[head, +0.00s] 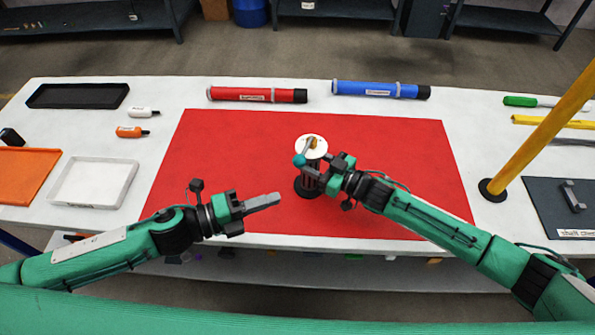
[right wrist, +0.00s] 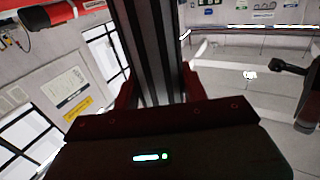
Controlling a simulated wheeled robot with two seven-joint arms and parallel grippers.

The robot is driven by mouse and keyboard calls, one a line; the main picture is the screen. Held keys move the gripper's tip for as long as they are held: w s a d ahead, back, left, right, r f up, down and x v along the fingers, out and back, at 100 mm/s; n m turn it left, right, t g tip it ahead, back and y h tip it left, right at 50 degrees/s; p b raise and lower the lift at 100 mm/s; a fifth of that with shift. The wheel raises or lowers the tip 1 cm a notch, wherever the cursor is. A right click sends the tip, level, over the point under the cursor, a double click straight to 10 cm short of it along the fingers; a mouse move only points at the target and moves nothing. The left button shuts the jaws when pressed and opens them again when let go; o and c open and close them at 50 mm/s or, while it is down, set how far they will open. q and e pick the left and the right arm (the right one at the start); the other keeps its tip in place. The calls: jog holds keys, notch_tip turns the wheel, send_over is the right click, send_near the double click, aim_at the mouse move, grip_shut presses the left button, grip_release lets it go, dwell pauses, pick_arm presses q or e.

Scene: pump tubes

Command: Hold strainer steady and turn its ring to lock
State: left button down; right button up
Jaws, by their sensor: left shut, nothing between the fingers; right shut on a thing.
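The strainer (head: 313,147) stands upright on the red mat, with a round white top, an orange centre and a dark round base. A short grey lever with a teal knob (head: 299,160) lies across its top edge. My right gripper (head: 314,172) reaches in from the right and is shut on the strainer's upper part; its fingers hide the exact grip, so I cannot tell whether it holds the ring or the body.
A red tube (head: 257,95) and a blue tube (head: 380,89) lie behind the red mat (head: 225,150). Trays and small bottles are at the left. A yellow pole (head: 540,125) stands at the right. The mat's left part is clear.

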aim_at(306, 151)
pick_arm(q)
jog(key=r+x, duration=0.1)
jog(key=x, duration=0.9)
jog(key=w+a, duration=0.3)
jog(key=shift+d+f, duration=0.1)
